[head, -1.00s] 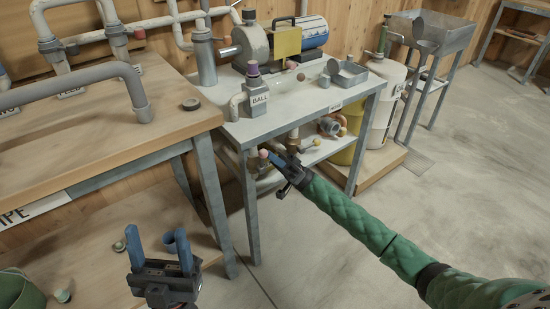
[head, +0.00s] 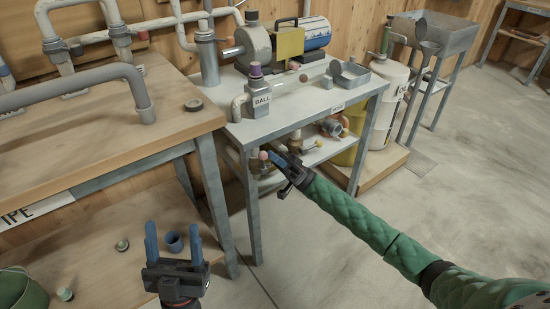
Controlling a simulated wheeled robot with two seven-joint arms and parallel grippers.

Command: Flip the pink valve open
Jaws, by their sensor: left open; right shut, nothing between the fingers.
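A small pink knob (head: 263,155) shows below the front edge of the pump table, beside pale piping (head: 265,168). It looks like the end of the pink valve's handle; the rest of the valve is mostly hidden by my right gripper. My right gripper (head: 272,156) is shut and empty, its blue fingertips right at the knob's right side; I cannot tell whether they touch it. My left gripper (head: 173,243) is open and empty, with its blue fingers pointing up, low at the left and far from the valve.
The pump table (head: 320,104) carries a block labelled BALL (head: 262,98) and a pump with a yellow plate (head: 290,45). A wooden bench (head: 100,135) stands at the left.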

